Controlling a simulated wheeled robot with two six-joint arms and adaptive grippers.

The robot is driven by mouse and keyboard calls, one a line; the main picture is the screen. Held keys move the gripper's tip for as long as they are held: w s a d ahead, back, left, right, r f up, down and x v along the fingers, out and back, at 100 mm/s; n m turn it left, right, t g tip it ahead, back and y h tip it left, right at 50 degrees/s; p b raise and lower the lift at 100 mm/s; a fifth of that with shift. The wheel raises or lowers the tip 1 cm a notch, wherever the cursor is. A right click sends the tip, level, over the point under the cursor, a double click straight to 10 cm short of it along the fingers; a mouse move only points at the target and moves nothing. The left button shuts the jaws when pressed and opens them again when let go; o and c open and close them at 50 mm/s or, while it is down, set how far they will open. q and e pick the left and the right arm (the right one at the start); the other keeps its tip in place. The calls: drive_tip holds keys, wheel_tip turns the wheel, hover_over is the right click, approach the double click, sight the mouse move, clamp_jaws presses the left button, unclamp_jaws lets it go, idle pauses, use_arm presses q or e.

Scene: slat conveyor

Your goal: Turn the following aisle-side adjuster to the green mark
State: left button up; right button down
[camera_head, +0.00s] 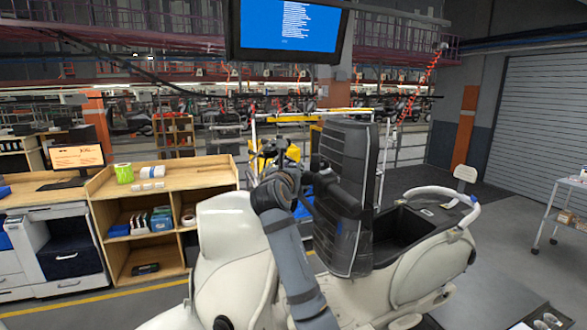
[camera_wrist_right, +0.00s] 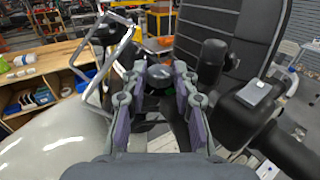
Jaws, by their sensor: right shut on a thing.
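A pale cream scooter (camera_head: 232,240) stands in the middle of the head view, with its black seat (camera_head: 350,160) tipped upright. My right arm reaches over it beside the seat, and its gripper is hard to make out there. In the right wrist view, my right gripper (camera_wrist_right: 160,78) has its fingers around a dark rounded knob (camera_wrist_right: 158,76), which looks like the adjuster, and is shut on it. The fingers cover part of the knob, and I cannot tell where it points. My left gripper is not in view.
The upright seat (camera_wrist_right: 222,35) stands close to the gripper on the right in the wrist view. A metal tube frame (camera_wrist_right: 103,60) rises on the left. A wooden shelf bench (camera_head: 160,185) stands left of the scooter, and a white trolley (camera_head: 570,195) at the far right.

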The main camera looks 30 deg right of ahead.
drive_tip(key=shift+m+g+h, duration=0.3)
drive_tip(key=shift+g+h, duration=0.1)
drive_tip(key=shift+g, duration=0.1)
drive_tip(key=c, duration=1)
unclamp_jaws()
drive_tip(key=shift+a, duration=0.1)
drive_tip(key=shift+c, duration=0.2)
drive_tip(key=shift+s+a, duration=0.2)
drive_tip(key=shift+a, duration=0.1)
drive_tip(key=v, duration=0.6)
drive_tip(key=shift+s+a, duration=0.15)
drive_tip(key=shift+s, duration=0.15)
drive_tip(key=shift+a, duration=0.1)
